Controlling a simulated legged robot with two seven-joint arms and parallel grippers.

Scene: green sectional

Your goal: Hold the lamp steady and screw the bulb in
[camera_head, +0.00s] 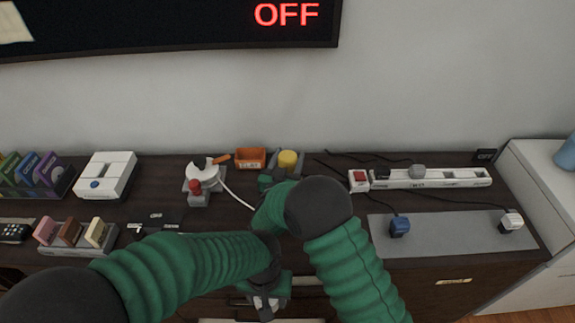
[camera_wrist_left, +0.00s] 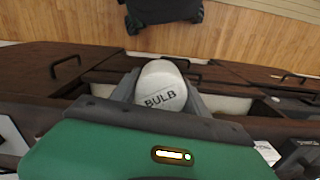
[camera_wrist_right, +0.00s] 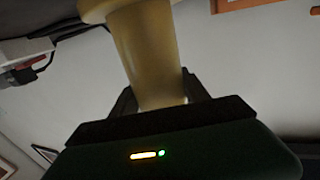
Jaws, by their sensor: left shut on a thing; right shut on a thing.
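The lamp shows as a yellow round top (camera_head: 287,157) at the back of the dark cabinet top in the head view. My right gripper (camera_head: 287,170) is shut on it; the right wrist view shows its tan-yellow body (camera_wrist_right: 145,55) rising between the fingers. The white bulb (camera_wrist_left: 160,88), marked "BULB", is held between the fingers of my left gripper (camera_wrist_left: 158,100), which is shut on it. In the head view the bulb (camera_head: 264,302) is low at the centre, in front of the cabinet and apart from the lamp. My arms hide part of the cabinet top.
An orange box (camera_head: 250,158) stands just left of the lamp. A white device with a red knob (camera_head: 195,185) is further left. A white power strip (camera_head: 430,178) and a grey mat (camera_head: 450,235) with plugs lie right. The wall screen (camera_head: 170,25) reads "OFF".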

